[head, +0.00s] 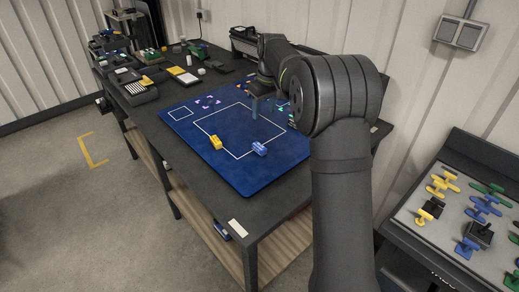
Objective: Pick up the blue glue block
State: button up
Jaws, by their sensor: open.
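A small blue block (259,149) lies on the blue mat (245,180), at the near right corner of the white square outline. It looks like the blue glue block, with a lighter patch on it. A yellow block (215,142) lies to its left, near the left side of the outline. My gripper (254,112) points down over the far part of the mat, beyond the blue block and apart from it. It is open, though its fingers are small and dark here. Whether they touch the mat I cannot tell.
The right bench holds a pale board (485,250) with several blue, yellow and green pieces. Tools and boxes crowd the table's far left end. The mat's near part is clear.

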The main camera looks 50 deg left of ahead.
aim_at(259, 146)
jog(key=f, duration=0.5)
jog(key=a+f, duration=0.1)
jog(key=f, duration=0.5)
jog(key=a+f, duration=0.1)
jog(key=f, duration=0.4)
jog(key=shift+w+a+f, duration=0.15)
jog(key=shift+a+f, duration=0.1)
jog(key=shift+f, duration=0.05)
jog(key=c, duration=1.1)
jog(key=shift+r, duration=0.1)
